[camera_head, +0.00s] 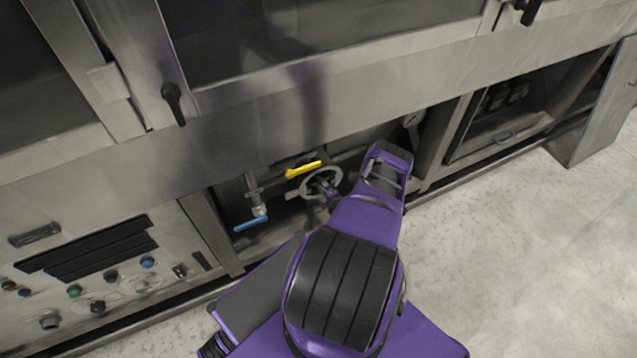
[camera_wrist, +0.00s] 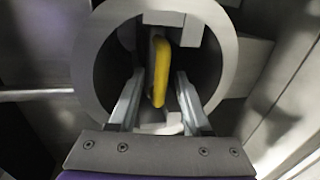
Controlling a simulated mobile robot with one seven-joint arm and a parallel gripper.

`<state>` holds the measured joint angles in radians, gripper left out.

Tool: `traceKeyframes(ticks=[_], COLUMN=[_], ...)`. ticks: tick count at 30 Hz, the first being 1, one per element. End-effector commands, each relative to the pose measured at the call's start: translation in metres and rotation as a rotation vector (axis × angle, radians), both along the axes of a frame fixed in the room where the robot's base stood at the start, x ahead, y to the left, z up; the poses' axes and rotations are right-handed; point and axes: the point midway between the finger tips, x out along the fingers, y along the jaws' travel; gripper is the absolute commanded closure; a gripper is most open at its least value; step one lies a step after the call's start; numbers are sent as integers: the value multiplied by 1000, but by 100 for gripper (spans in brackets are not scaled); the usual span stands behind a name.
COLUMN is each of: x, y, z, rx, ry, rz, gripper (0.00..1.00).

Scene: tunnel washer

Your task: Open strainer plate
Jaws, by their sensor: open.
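In the head view my gripper (camera_head: 328,190) is low at the open bay under the machine, partly hidden by my purple arm, in front of a round grey ring (camera_head: 309,186). In the wrist view this ring (camera_wrist: 86,75) is large and close. A yellow handle (camera_wrist: 160,70) stands upright across its dark opening. My gripper's two fingers (camera_wrist: 159,82) are open, one on each side of the yellow handle; contact cannot be told. The yellow handle (camera_head: 303,169) also shows above the ring in the head view. Which part is the strainer plate cannot be told for certain.
A blue valve lever (camera_head: 250,223) on a pipe is left of the ring. A control panel (camera_head: 105,275) is at left. An open panel (camera_head: 600,110) stands out at far right. The floor at right is clear.

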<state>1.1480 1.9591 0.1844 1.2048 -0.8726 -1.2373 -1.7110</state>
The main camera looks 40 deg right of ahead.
Motion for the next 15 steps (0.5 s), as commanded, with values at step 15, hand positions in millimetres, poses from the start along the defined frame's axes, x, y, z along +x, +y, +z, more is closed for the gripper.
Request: traceKeyframes(ticks=[15], x=[2], y=[-1], z=[0], rx=[0], ry=[0], rz=[0], gripper=[91])
